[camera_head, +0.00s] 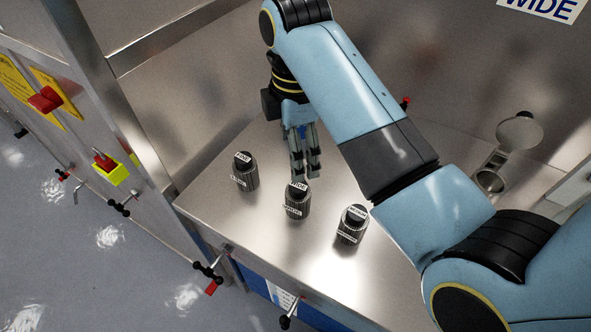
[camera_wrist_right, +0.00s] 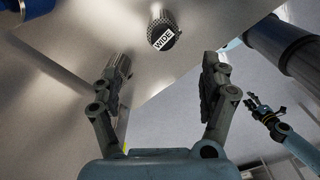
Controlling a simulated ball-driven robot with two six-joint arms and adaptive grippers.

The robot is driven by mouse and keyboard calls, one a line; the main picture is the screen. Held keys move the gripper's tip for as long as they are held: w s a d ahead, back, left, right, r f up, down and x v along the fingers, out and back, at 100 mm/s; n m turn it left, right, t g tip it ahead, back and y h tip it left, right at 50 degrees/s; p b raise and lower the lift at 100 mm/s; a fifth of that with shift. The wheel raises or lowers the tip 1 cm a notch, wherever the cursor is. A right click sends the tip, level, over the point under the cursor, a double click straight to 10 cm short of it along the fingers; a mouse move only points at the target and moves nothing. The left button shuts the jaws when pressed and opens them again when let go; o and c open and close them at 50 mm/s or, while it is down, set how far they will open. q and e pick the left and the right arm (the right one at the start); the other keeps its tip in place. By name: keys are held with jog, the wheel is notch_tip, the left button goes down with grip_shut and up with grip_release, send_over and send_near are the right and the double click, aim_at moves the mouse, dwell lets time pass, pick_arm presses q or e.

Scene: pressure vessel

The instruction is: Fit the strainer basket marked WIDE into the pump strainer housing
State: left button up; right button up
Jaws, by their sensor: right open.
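Three dark ribbed strainer baskets with black knobs and white labels stand upright in a row on the steel bench in the head view: the left one (camera_head: 246,177), the middle one (camera_head: 297,205) and the right one (camera_head: 351,231). My right gripper (camera_head: 304,176) is open and empty, just behind the middle basket. The strainer housing (camera_head: 490,181) is open-mouthed, at the right. My left gripper (camera_wrist_right: 264,108) shows small in the wrist view; its opening is unclear.
A sign reading WIDE (camera_head: 540,8) is on the back wall. A round disc (camera_head: 520,130) stands above the housing. My right arm crosses the bench between the baskets and housing. A yellow-and-red switch (camera_head: 108,168) is at left.

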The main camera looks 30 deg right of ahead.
aim_at(298, 186)
jog(key=shift+f, duration=0.3)
jog(key=f, duration=0.3)
jog(key=shift+s+a+f, duration=0.1)
jog(key=shift+s+f, duration=0.2)
jog(key=shift+w+f, duration=0.1)
jog(key=shift+f, duration=0.65)
jog(key=f, duration=0.1)
jog(key=f+p, duration=0.1)
jog(key=f, duration=0.2)
jog(key=shift+d+f, duration=0.2)
jog(key=shift+d, duration=0.05)
jog(key=shift+f, duration=0.2)
jog(key=c, duration=0.4)
pick_arm(q)
jog(key=shift+s+a+r, duration=0.2)
jog(key=shift+s+r, duration=0.5)
jog(key=shift+s, duration=0.05)
pick_arm(e)
jog(key=c, duration=1)
